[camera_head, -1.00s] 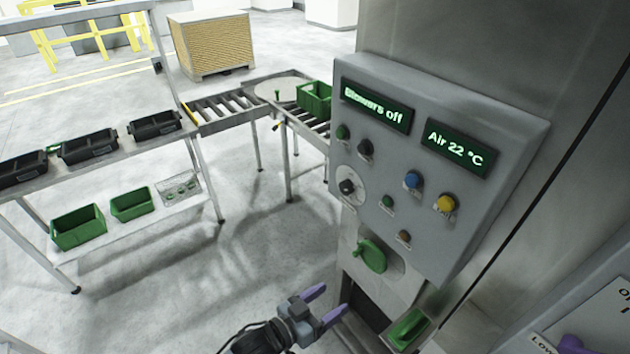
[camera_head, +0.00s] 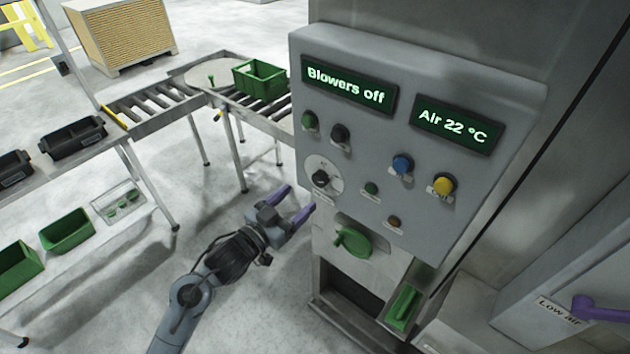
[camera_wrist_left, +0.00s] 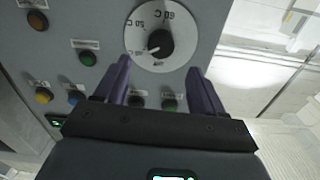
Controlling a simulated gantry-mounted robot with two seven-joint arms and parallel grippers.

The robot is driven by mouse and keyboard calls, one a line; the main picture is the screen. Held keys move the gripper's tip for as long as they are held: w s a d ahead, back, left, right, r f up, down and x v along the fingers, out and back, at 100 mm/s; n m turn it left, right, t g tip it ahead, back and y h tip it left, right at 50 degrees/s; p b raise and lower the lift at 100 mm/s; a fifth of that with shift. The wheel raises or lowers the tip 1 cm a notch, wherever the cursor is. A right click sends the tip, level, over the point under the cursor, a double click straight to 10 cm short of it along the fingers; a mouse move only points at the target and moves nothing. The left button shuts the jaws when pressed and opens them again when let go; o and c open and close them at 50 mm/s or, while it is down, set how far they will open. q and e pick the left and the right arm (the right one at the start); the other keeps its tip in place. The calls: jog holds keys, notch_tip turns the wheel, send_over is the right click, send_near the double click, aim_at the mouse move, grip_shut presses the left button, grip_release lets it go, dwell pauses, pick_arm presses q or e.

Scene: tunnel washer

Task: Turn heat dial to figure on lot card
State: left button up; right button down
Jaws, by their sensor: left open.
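The heat dial (camera_head: 320,178) is a black knob on a round white scale plate at the lower left of the grey control panel. In the left wrist view the dial (camera_wrist_left: 159,44) shows marks that read about 50 C and 60 C, and its pointer end is toward the lower left. My left gripper (camera_head: 296,203) is open and empty, just below and left of the dial and apart from it. Its purple fingers also show in the left wrist view (camera_wrist_left: 160,85), on either side below the dial. I cannot make out a lot card. My right gripper is not in view.
The grey panel (camera_head: 440,75) carries displays reading "Blowers off" and "Air 22 °C" and several coloured buttons. A green handle (camera_head: 353,241) sits below the dial. A roller conveyor with a green crate (camera_head: 260,80) stands behind left. The floor between rack and panel is clear.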

aim_at(318, 181)
pick_arm(q)
jog(key=shift+p+x, duration=0.85)
jog(key=shift+x, duration=3.15)
jog(key=shift+a, duration=0.1)
jog(key=shift+c, duration=0.4)
jog(key=c, duration=1)
